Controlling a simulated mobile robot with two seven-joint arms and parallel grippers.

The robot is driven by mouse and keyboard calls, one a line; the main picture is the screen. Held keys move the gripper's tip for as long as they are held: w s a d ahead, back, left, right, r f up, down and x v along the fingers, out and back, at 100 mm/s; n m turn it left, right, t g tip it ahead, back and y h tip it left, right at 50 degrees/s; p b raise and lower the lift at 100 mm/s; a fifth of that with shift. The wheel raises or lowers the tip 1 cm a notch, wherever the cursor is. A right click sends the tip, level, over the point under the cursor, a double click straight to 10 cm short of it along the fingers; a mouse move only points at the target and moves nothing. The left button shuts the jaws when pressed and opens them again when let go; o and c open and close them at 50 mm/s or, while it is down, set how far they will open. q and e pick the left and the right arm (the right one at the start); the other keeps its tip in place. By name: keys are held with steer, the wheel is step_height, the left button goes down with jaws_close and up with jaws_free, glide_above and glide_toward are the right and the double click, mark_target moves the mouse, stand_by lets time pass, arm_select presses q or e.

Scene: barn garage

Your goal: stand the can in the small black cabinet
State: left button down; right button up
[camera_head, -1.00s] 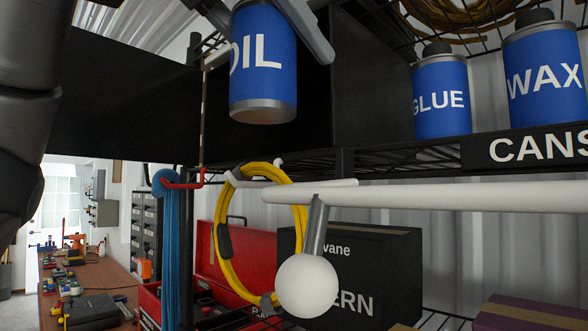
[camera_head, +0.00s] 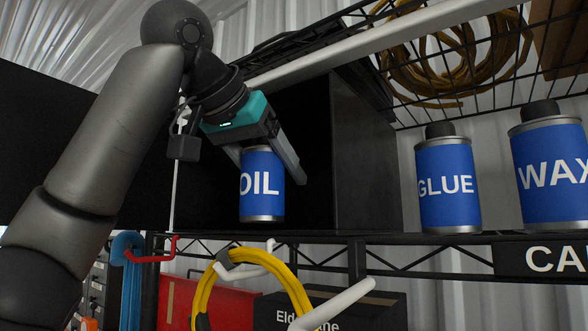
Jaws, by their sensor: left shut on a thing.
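The blue can labelled OIL (camera_head: 261,190) is upright in the head view, in front of the dark opening of the small black cabinet (camera_head: 366,165). My left gripper (camera_head: 270,165) comes down from the upper left and is shut on the can's upper part, one finger on each side. The can's bottom shows near the level of the cabinet floor; I cannot tell whether it touches. The cabinet's open door (camera_head: 60,150) spreads to the left, partly behind my left arm. My right gripper is not in view.
On the shelf right of the cabinet stand a GLUE can (camera_head: 447,185) and a WAX can (camera_head: 552,175). A CANS label (camera_head: 545,258) is on the shelf edge. A yellow cable coil (camera_head: 205,290) hangs below on a white hook. A wire shelf with a brown coil is above.

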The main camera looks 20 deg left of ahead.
arm_select(q)
steer(key=w, duration=0.2)
steer(key=shift+w+d+r+p, duration=0.1)
steer(key=shift+w+d+p, duration=0.2)
steer(key=shift+w+p, duration=0.1)
steer(key=w+p, duration=0.2)
steer(key=w, duration=0.1)
steer(key=shift+w+d, duration=0.25)
steer(key=shift+d, duration=0.1)
steer(key=shift+w+f, duration=0.1)
steer(key=shift+f, duration=0.2)
steer(key=shift+s, duration=0.2)
steer(key=shift+f, duration=0.1)
steer(key=shift+f, duration=0.15)
jaws_free()
